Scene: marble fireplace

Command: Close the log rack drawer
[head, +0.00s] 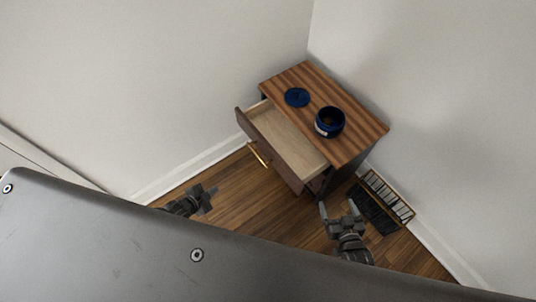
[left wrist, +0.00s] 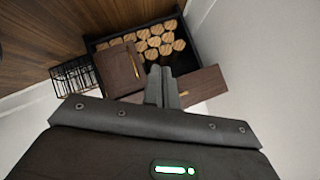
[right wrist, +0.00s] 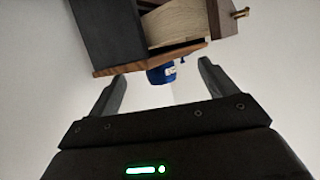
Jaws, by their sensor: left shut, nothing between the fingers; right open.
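The log rack (head: 352,137) is a dark cabinet with a striped wood top, standing in the corner. Its drawer (head: 290,142) is pulled out, with a pale empty interior and a brass handle (head: 259,154) on its brown front. In the right wrist view the drawer's pale side (right wrist: 175,24) juts from the cabinet. In the left wrist view the drawer front (left wrist: 202,83) is partly hidden behind my left gripper (left wrist: 161,70). My left gripper is shut and empty, apart from the drawer's front in the head view (head: 208,194). My right gripper (head: 339,212) is open and empty, near the cabinet's lower right.
A blue pot (head: 330,122) and blue lid (head: 297,97) rest on the top. A black wire rack (head: 386,203) stands on the floor at right. Cut logs (left wrist: 150,42) and another brown panel with a handle (left wrist: 119,68) show below. Walls close in behind.

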